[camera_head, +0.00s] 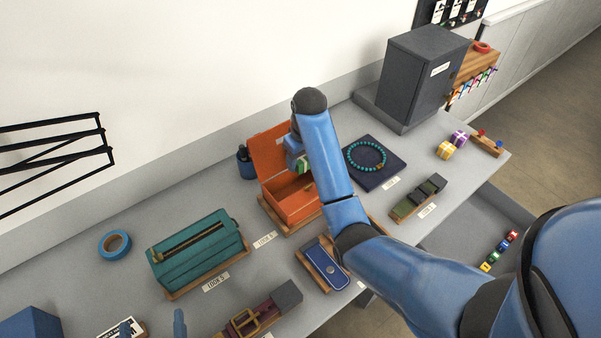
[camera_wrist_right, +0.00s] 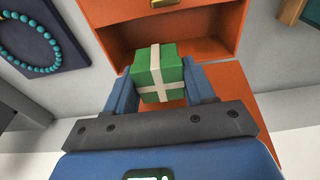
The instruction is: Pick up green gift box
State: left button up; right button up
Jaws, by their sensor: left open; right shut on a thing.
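The green gift box (camera_wrist_right: 150,76) with white ribbon sits between the two fingers of my right gripper (camera_wrist_right: 160,92) in the right wrist view. My right gripper is shut on it. In the head view a small part of the green box (camera_head: 303,166) shows at the right gripper, over the open orange box (camera_head: 297,205); my arm hides the rest. I cannot tell the exact gap between it and the orange box. My left gripper (camera_head: 154,326) is open and empty at the bottom left, only its fingertips in view.
A teal bag (camera_head: 197,250), blue tape roll (camera_head: 115,245), blue case (camera_head: 325,264) and bead necklace on a dark pad (camera_head: 374,178) lie on the grey table. A grey safe (camera_head: 420,75) stands at the back right. Yellow and purple gift boxes (camera_head: 446,150) sit near the right edge.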

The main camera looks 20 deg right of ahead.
notch_tip(320, 180, up, 9)
jog(key=p, duration=0.8)
jog(key=shift+r, duration=0.15)
